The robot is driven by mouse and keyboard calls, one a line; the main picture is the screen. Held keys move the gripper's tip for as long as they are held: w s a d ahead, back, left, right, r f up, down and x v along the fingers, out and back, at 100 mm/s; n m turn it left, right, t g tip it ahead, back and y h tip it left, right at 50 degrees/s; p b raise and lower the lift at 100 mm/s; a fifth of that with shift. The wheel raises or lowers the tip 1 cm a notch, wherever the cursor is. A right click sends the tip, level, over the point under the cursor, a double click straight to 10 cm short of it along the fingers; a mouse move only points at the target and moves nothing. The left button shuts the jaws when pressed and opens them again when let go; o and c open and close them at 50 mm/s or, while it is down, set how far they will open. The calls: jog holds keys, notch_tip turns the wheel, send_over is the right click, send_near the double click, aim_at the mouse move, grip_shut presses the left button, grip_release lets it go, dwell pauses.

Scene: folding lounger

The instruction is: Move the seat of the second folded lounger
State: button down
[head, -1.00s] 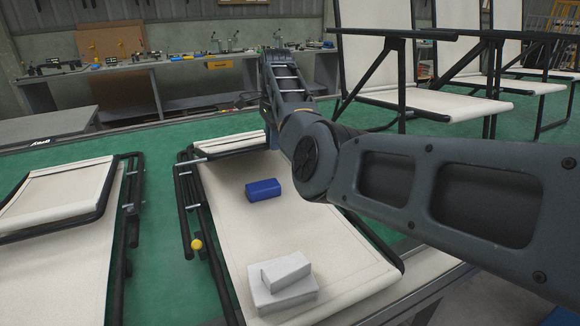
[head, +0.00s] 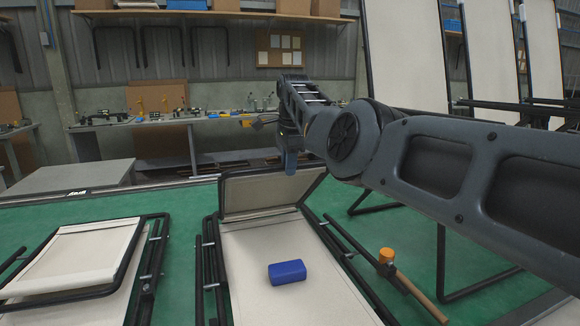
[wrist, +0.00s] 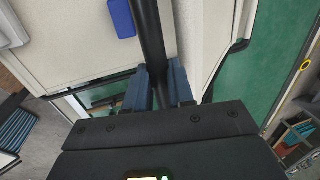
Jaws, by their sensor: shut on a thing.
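The second folded lounger (head: 255,255) lies in the middle of the head view, with cream fabric and a black tube frame. Its seat panel (head: 262,192) is tilted up at the far end, clear of the fabric below. My gripper (head: 289,162) is at the top edge of this panel, with its blue fingers pointing down. In the wrist view the blue fingers (wrist: 160,85) are closed around a black frame tube (wrist: 150,35). The exact contact is partly hidden by the gripper body.
An orange-headed mallet (head: 386,257) lies right of the lounger. Another folded lounger (head: 80,255) is at left. Upright loungers (head: 410,60) stand at right. A workbench (head: 190,120) is behind.

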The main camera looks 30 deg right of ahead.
jog(key=shift+f, duration=0.4)
jog(key=c, duration=1.1)
grip_release()
jog(key=shift+w+f, duration=0.1)
jog(key=shift+w, duration=0.1)
jog(key=shift+c, duration=0.2)
jog(key=shift+o, duration=0.9)
jog(key=shift+r, duration=0.2)
jog(key=shift+r, duration=0.1)
notch_tip(320, 180, up, 7)
jog(key=s+b, duration=0.1)
jog(key=shift+s+a+r, duration=0.15)
jog(key=shift+s+r, duration=0.05)
jog(key=shift+s, duration=0.05)
